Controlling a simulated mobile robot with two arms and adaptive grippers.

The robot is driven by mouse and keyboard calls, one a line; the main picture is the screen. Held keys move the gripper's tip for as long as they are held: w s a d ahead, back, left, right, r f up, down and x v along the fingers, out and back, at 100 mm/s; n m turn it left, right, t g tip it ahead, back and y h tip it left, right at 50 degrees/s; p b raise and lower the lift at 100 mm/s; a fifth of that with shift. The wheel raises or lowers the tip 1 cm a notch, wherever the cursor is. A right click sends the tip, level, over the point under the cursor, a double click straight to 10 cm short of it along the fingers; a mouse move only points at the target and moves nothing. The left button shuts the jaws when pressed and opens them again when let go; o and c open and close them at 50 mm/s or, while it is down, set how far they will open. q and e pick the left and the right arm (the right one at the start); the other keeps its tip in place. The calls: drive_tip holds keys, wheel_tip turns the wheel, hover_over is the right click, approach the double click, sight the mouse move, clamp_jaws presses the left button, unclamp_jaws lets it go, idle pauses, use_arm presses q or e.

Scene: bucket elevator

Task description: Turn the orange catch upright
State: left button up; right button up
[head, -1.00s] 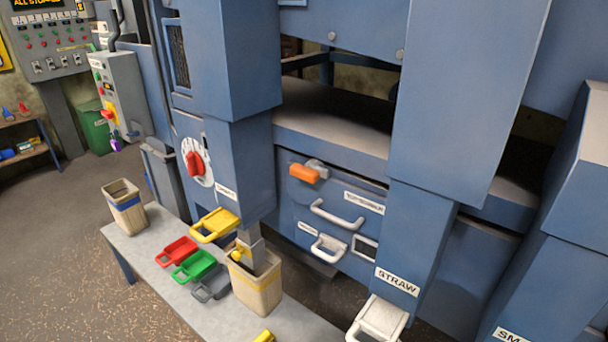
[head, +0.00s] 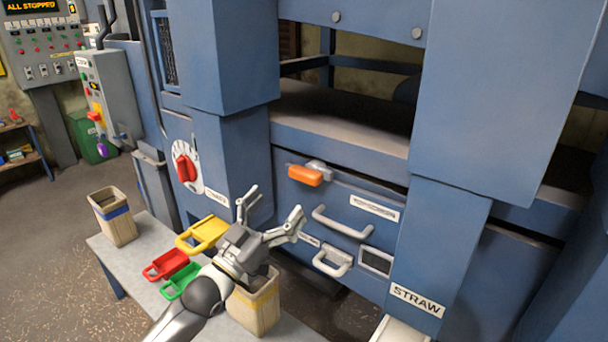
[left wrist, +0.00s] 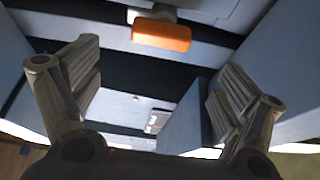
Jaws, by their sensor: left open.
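The orange catch (head: 305,176) sits on a grey pivot at the upper left of the blue drawer front in the head view. Its handle lies roughly level, pointing left. It also shows in the left wrist view as an orange block (left wrist: 161,36) near the top middle, beyond the fingers. My left gripper (head: 272,208) is open and empty, below and to the left of the catch and apart from it. In the left wrist view its two fingers (left wrist: 160,95) stand wide apart. My right gripper is not in view.
A white drawer handle (head: 342,222) and a smaller handle (head: 333,262) project below the catch. A red dial (head: 187,168) is on the column to the left. A bench (head: 140,268) carries a yellow scoop (head: 203,234), coloured trays and a bin (head: 258,308) beneath my arm.

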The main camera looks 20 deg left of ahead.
sight(300, 176)
use_arm(q)
drive_tip(key=p+x, duration=0.1)
drive_tip(key=x, duration=0.9)
drive_tip(key=shift+w+f, duration=0.1)
drive_tip(key=shift+w, duration=0.05)
drive_tip(key=shift+c, duration=0.3)
drive_tip(key=c, duration=1)
